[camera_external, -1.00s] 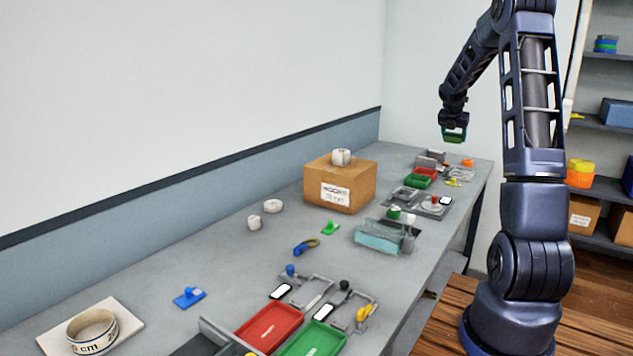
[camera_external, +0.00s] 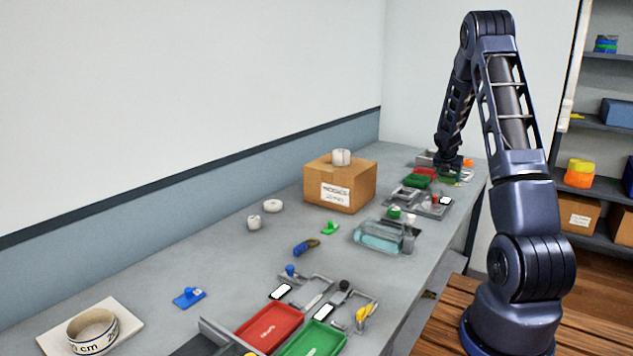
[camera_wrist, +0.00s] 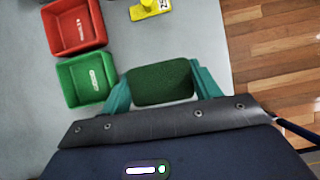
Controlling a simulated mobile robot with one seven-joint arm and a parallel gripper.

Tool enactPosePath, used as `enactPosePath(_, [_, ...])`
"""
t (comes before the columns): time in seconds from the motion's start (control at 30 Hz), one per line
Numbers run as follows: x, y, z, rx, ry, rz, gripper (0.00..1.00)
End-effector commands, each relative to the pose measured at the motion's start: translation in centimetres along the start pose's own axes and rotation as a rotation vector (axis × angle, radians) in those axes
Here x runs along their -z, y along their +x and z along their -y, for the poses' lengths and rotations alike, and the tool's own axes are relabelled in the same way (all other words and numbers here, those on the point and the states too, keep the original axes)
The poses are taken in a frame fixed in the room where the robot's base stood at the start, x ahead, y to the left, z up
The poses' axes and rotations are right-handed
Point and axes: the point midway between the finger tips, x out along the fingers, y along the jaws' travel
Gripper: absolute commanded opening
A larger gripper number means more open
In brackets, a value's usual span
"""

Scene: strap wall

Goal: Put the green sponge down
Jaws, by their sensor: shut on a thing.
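The green sponge (camera_wrist: 162,84) is a dark green block in the wrist view, held between the two teal fingers of my gripper (camera_wrist: 163,88). My gripper is shut on it. In the external view my gripper (camera_external: 448,173) is low at the far end of the grey bench, beside the green tray there. The sponge is small in that view and hard to make out. Whether its underside touches the bench, I cannot tell.
A red tray (camera_wrist: 74,27) and a green tray (camera_wrist: 86,79) lie left of the sponge; a yellow tagged piece (camera_wrist: 150,8) lies beyond it. Grey bench surface (camera_wrist: 200,40) is bare around it, with its edge to the right. A cardboard box (camera_external: 340,185) stands mid-bench.

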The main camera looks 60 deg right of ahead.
Motion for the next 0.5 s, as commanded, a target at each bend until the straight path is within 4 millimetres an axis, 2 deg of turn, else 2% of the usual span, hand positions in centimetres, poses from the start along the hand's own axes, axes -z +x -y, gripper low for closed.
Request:
enactPosePath(0.27, [0.9,1.5,0.0,0.001,0.000,-0.001,0.42])
enactPosePath(0.5, [2.5,4.2,0.0,0.000,-0.002,-0.001,0.42])
